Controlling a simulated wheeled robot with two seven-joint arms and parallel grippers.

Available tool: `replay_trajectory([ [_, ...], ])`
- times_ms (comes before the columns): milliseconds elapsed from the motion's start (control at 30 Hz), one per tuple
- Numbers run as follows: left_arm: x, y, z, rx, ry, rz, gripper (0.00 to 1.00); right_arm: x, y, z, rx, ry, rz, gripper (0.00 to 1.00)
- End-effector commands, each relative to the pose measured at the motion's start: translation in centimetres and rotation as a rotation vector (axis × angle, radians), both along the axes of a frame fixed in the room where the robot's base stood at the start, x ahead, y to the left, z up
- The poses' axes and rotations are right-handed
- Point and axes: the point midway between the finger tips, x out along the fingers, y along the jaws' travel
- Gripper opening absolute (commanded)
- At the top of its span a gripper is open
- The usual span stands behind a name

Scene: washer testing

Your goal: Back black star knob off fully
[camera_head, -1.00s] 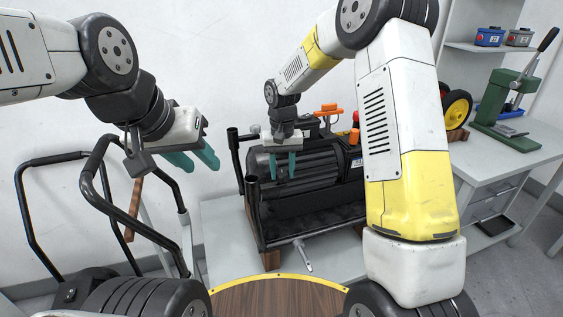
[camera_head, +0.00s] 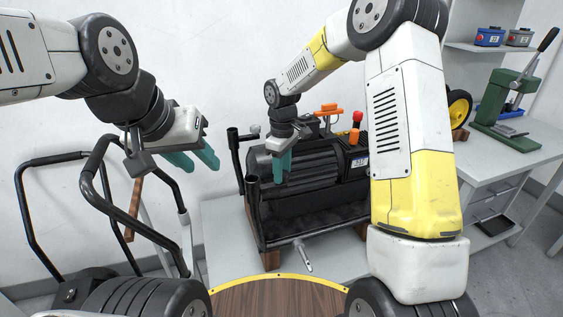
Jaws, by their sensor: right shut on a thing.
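My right gripper (camera_head: 281,180) points down over the near left part of the black ribbed machine (camera_head: 320,163). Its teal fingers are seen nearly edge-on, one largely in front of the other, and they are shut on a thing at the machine. That thing is hidden by the fingers; from its place I take it to be the black star knob, whose shape I cannot make out. My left gripper (camera_head: 202,165) hangs in the air left of the machine, open and empty, with a gap between its teal fingers.
The machine stands on a grey bench (camera_head: 225,225), with an orange part (camera_head: 329,108) and a red-topped part (camera_head: 357,118) on it. Black tubular handles (camera_head: 135,225) stand at the left. A green press (camera_head: 505,110) stands on the right-hand bench.

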Motion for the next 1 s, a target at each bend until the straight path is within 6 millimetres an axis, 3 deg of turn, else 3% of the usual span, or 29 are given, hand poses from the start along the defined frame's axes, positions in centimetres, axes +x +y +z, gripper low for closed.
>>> replay_trajectory([
  [600,0.0,0.0,0.0,0.0,0.0,0.0,0.36,0.19,0.01,0.18,0.001,-0.006,0.564,0.0],
  [1000,0.0,0.0,0.0,0.0,0.0,0.0,0.36,0.2,0.01,0.17,0.0,-0.006,0.787,0.0],
])
